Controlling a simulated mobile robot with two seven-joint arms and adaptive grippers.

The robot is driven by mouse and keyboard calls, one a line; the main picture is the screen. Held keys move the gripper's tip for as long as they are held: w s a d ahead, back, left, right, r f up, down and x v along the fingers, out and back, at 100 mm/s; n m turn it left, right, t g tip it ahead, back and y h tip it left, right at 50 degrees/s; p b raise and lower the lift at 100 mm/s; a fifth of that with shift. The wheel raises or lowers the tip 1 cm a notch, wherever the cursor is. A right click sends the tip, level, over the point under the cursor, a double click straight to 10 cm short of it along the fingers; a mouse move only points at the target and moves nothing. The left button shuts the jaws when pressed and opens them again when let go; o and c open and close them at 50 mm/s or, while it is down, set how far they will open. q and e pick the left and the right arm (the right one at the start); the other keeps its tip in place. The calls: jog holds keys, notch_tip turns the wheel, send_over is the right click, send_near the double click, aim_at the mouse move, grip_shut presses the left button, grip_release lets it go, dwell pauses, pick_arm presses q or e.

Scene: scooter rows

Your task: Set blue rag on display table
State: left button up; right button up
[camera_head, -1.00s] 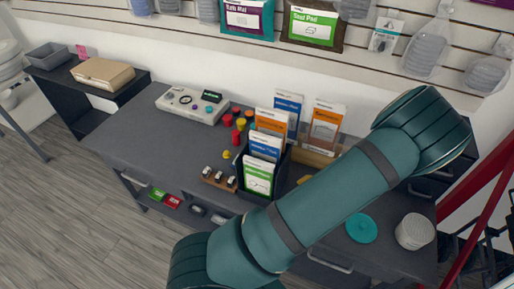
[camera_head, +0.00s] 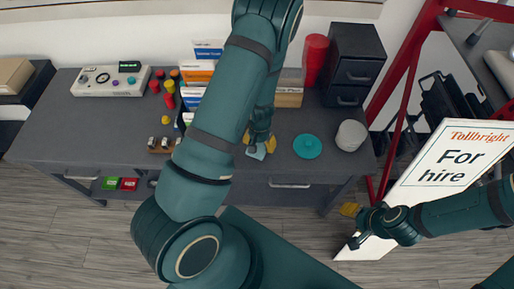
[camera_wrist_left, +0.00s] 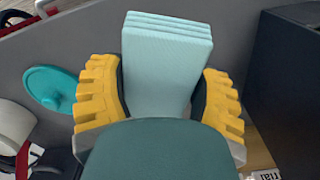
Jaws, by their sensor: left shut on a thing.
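The blue rag (camera_wrist_left: 165,65) is a pale blue folded cloth between the yellow fingers of my left gripper (camera_wrist_left: 160,95) in the wrist view. The gripper is shut on it. In the head view, a small part of the rag (camera_head: 256,152) shows below my left gripper (camera_head: 268,160), over the front of the dark grey display table (camera_head: 90,140). I cannot tell whether the rag touches the tabletop. My right gripper (camera_head: 354,226) is at the lower right, by the table's front right corner and a sign; its opening is unclear.
A teal disc (camera_head: 307,146) and a white round stack (camera_head: 351,135) stand right of my left gripper. A black drawer unit (camera_head: 354,62) and red cylinder (camera_head: 315,58) are behind. A "For hire" sign (camera_head: 448,165) leans at right. The table's left front is clear.

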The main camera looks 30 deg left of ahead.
aim_at(260, 150)
pick_arm(q)
jog(key=shift+f+b, duration=0.45)
jog(key=shift+f, duration=1.65)
jog(key=shift+f, duration=0.15)
jog(key=o, duration=1.1)
jog(key=shift+o, duration=0.2)
